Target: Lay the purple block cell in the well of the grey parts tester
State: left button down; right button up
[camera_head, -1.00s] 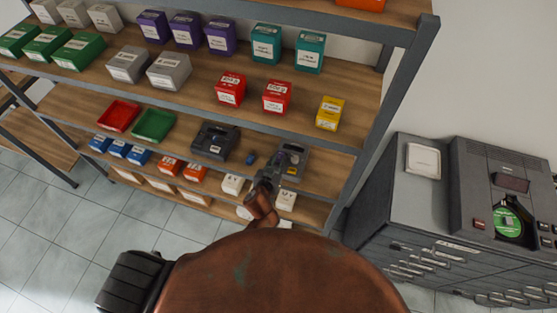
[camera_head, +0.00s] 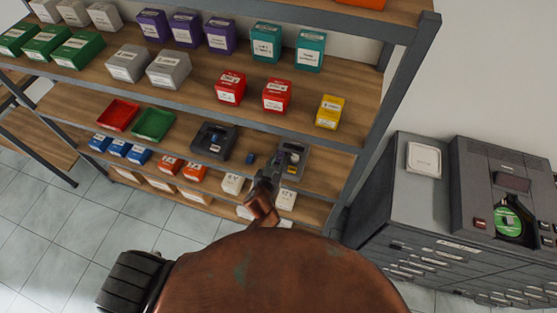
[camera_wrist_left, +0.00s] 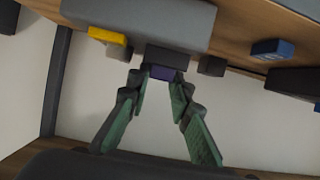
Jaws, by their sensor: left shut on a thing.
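The grey parts tester (camera_head: 303,152) sits on the lower wooden shelf in the head view, partly behind my left arm. In the left wrist view it is the grey body (camera_wrist_left: 150,18) at the top, with a yellow part on it. My left gripper (camera_head: 270,176) is in front of the tester's near edge. In the left wrist view my left gripper (camera_wrist_left: 160,80) is shut on the purple block cell (camera_wrist_left: 162,73), which shows between the fingertips by a dark block-like part. Whether the cell touches the tester is unclear. My right gripper is out of view.
Red (camera_head: 118,116) and green (camera_head: 154,124) trays stand farther left. The shelf above and the dark post (camera_head: 390,110) bound the space.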

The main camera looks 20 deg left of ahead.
pick_arm(q)
jog(key=shift+f, duration=0.1)
dwell(0.3)
jog(key=c, duration=1.7)
grip_release()
jog(key=shift+o, duration=0.2)
jog(key=shift+r+p, duration=3.4)
jog(key=shift+r, duration=0.15)
